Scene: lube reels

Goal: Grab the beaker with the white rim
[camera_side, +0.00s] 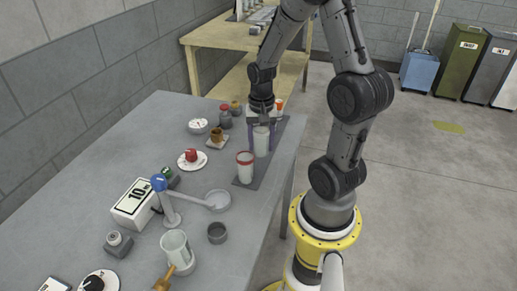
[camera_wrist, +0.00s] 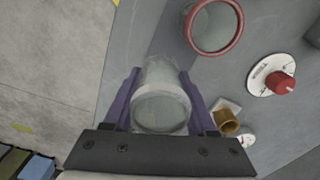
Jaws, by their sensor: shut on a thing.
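The beaker with the white rim (camera_side: 261,141) stands upright at the far part of the dark mat in the side view. In the wrist view the white-rimmed beaker (camera_wrist: 161,106) sits between two purple fingers, one on each side. My gripper (camera_side: 265,127) comes down over it from above and is shut on it; the gripper also shows in the wrist view (camera_wrist: 161,100). Whether the beaker's base touches the mat is hard to tell. A beaker with a red rim (camera_side: 245,168) stands nearer on the mat, apart from my gripper; it also shows in the wrist view (camera_wrist: 214,28).
The dark mat (camera_side: 246,184) lies along the table's right edge. An orange-topped container (camera_side: 279,105) stands just behind my gripper. A white dial with a red knob (camera_side: 191,157), a brown cup (camera_side: 216,135) and a red-grey bottle (camera_side: 225,117) stand to the left.

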